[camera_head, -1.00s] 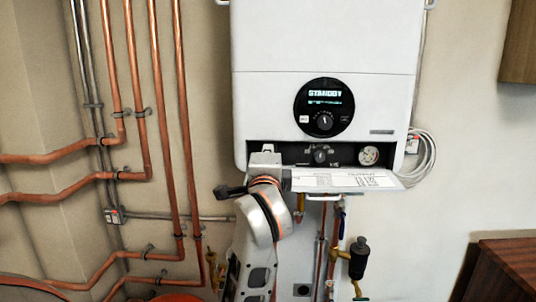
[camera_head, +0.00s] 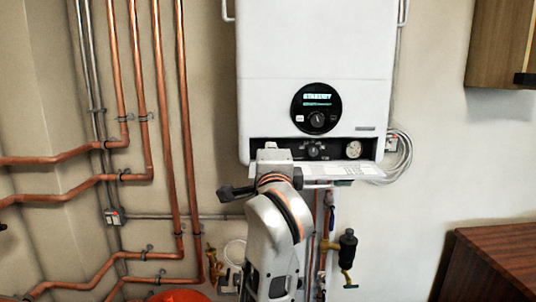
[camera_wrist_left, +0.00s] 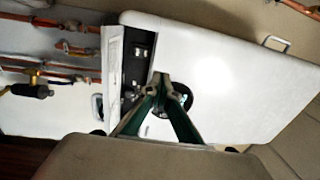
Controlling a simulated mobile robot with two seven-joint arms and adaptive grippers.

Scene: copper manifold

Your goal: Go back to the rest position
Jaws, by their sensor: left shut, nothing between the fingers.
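My left arm's wrist (camera_head: 275,185) rises in front of the lower left part of the white boiler (camera_head: 315,55) in the head view; the fingers are hidden behind it there. In the left wrist view my left gripper (camera_wrist_left: 162,80) is shut and empty, its green-grey fingertips together against the view of the boiler (camera_wrist_left: 235,60). I cannot tell the exact gap to the boiler. The boiler has a round dark display and knob (camera_head: 316,108) and a lower control strip. A pale flap (camera_head: 345,170) hangs open under that strip, partly behind my wrist. My right gripper is not in view.
Copper pipes (camera_head: 187,120) run up the wall on the left. Valves and a black-capped fitting (camera_head: 348,243) hang below the boiler. A wooden cabinet (camera_head: 495,265) stands at lower right, another (camera_head: 500,45) at upper right. The wall between them is clear.

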